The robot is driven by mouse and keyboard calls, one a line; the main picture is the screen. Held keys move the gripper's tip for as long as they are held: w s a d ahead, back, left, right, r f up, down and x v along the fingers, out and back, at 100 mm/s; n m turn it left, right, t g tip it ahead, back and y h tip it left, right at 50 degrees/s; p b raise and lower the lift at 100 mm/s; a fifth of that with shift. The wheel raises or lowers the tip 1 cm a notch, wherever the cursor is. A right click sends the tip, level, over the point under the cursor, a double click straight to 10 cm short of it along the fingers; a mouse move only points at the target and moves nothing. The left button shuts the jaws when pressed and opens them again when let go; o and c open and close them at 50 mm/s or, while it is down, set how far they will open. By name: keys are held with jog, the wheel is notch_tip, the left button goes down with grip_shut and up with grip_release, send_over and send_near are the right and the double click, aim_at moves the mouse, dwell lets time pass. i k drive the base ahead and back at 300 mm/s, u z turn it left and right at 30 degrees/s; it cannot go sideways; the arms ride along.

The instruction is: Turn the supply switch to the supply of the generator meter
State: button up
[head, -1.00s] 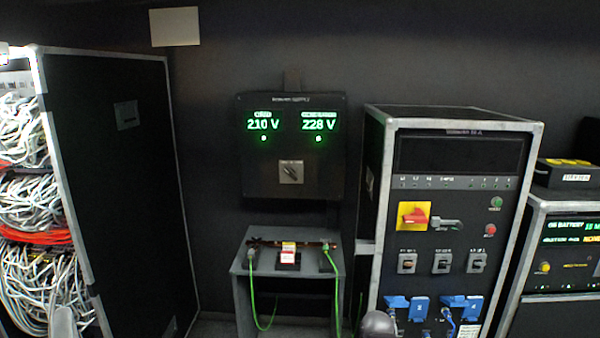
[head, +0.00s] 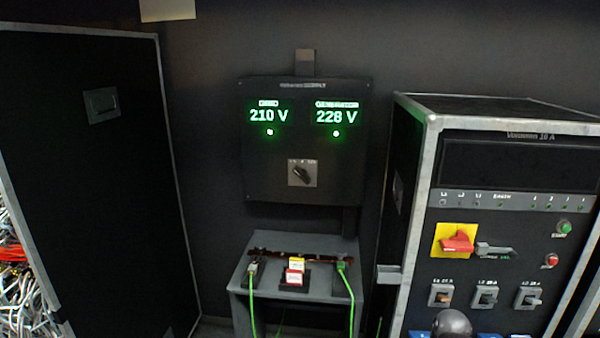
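The supply panel (head: 260,190) is a dark box on the back wall. Its left meter (head: 269,116) is labelled GRID and reads 210 V in green. Its right meter, the generator meter (head: 337,116), reads what looks like 228 V. A green lamp is lit under each meter. The supply switch (head: 302,174) is a black knob on a small grey plate below the meters. Its handle looks slanted, with one end toward the upper left; its plate lettering is too small to read.
A grey stand (head: 262,291) with green cables and a red-and-yellow tag is below the panel. A tall black rack (head: 434,200) with a red-and-yellow rotary switch (head: 456,241) stands at right. A black case (head: 85,180) stands at left. The panel front is unobstructed.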

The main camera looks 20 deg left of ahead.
aim_at(302, 174)
jog(key=u, duration=0.35)
jog(key=i, duration=0.85)
jog(key=u, duration=0.5)
